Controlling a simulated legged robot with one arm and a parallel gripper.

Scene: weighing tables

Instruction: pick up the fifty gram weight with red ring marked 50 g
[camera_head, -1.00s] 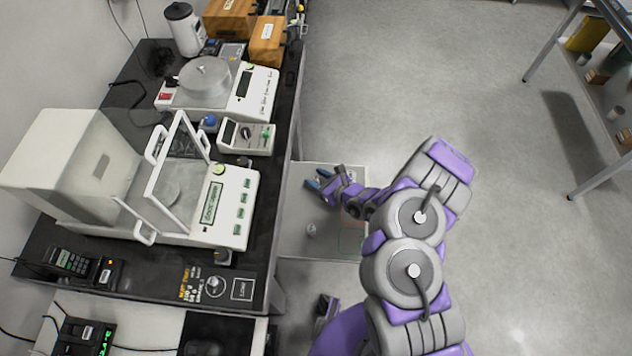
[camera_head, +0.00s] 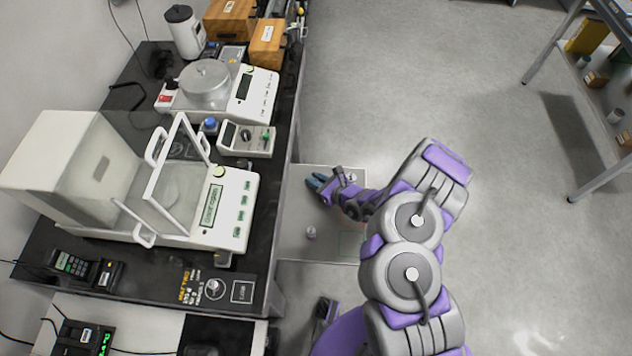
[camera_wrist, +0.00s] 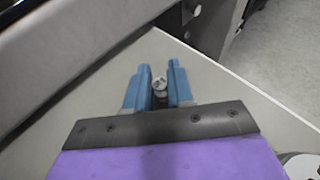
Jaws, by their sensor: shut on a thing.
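My gripper (camera_head: 315,182) is low over the pale board beside the black bench. In the wrist view, its two blue fingers (camera_wrist: 159,82) are shut on a small grey metal weight (camera_wrist: 159,84). The weight's top faces the camera and bears a dark mark too small to read. In the head view the held weight cannot be picked out. Another small weight (camera_head: 311,232) stands on the board, nearer the bottom of the picture.
The pale board (camera_head: 295,215) has faint outlined squares, partly behind my arm. On the bench at left stand an open-doored balance (camera_head: 228,205), a second balance (camera_head: 258,92) and a small meter (camera_head: 246,139). Open floor lies to the right, with a shelf table (camera_head: 552,40) beyond.

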